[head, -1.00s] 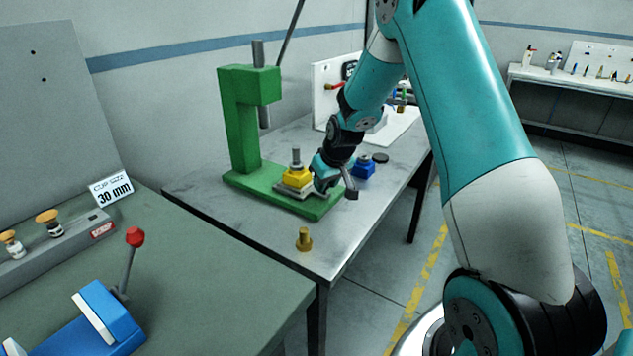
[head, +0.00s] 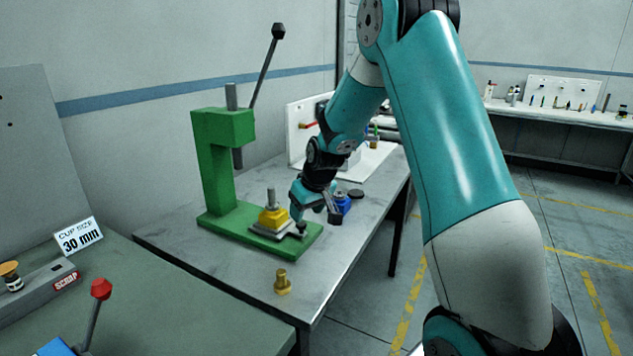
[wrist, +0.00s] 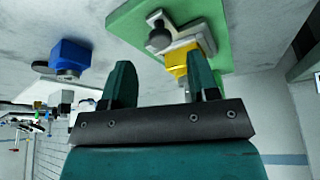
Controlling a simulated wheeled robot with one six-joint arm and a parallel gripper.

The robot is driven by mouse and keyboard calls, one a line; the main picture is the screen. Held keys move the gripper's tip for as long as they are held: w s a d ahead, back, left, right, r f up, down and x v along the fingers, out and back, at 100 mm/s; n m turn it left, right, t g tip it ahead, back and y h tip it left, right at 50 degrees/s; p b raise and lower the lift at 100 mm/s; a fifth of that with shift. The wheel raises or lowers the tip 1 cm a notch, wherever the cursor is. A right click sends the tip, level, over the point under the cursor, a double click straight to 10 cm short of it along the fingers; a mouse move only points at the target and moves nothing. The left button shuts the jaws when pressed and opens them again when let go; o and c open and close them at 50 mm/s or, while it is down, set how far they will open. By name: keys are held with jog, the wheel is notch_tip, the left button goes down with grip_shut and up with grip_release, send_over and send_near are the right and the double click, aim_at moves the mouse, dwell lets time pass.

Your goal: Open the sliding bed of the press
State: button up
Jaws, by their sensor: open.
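The green press (head: 212,165) stands on the grey metal table, its ram (head: 237,158) pointing down. Its grey sliding bed (head: 262,229) carries a yellow block (head: 273,217) with a grey post. The bed and block sit out in front of the ram, not beneath it. The bed's dark knob (head: 300,229) is at its front end; it also shows in the wrist view (wrist: 158,41). My gripper (head: 318,212) is open and empty, just beside and above the knob. In the wrist view my gripper (wrist: 162,80) has both fingers apart, with the knob beyond them and clear of them.
A blue block (head: 343,205) and a dark disc (head: 356,193) lie just behind my gripper. A brass piece (head: 282,282) stands near the table's front edge. The press lever (head: 265,68) sticks up at the back. A green-topped bench (head: 190,300) is at front left.

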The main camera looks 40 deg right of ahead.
jog(key=v, duration=1.2)
jog(key=shift+s+r, duration=0.2)
jog(key=shift+r, duration=0.15)
